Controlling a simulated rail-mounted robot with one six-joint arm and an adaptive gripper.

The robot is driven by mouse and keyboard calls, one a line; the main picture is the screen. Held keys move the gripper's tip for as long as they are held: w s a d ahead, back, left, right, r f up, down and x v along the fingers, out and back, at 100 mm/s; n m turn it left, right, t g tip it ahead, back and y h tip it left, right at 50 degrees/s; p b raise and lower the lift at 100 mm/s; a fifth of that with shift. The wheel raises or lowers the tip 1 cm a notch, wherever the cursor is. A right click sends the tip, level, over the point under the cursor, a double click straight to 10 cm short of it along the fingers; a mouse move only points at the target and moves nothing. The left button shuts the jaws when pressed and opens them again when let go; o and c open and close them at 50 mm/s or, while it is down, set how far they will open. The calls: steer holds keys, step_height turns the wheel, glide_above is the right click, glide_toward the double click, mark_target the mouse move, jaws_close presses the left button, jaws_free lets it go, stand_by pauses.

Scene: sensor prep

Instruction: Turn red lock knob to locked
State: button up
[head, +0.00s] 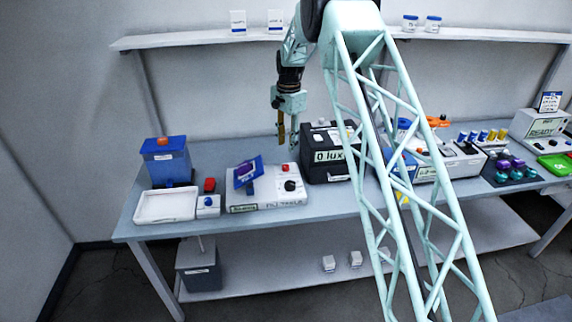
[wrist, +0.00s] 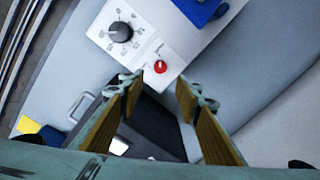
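The red lock knob (wrist: 160,66) sits on a white panel in the wrist view, beside a larger black dial (wrist: 121,32). A small label is next to the red knob; its setting is too small to read. In the head view, the red knob (head: 285,167) is at the back right of the white device (head: 268,203), behind the black dial. My gripper (wrist: 160,94) is open and empty, its two fingers apart. In the head view, my gripper (head: 288,139) hangs above the back of the device, apart from the knob.
The dark lux box (head: 327,170) stands right of the device. A tilted blue panel (head: 247,173) is on the device's left. Left of it are a red-topped button box (head: 208,205), a white tray (head: 165,206) and a blue container (head: 166,160).

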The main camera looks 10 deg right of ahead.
mark_target(286, 165)
steer(key=f, duration=1.1)
steer(key=shift+w+a+f, duration=0.1)
steer(key=shift+w+f, duration=0.1)
steer(key=shift+f, duration=0.05)
steer(key=shift+c, duration=0.6)
steer(key=c, duration=0.7)
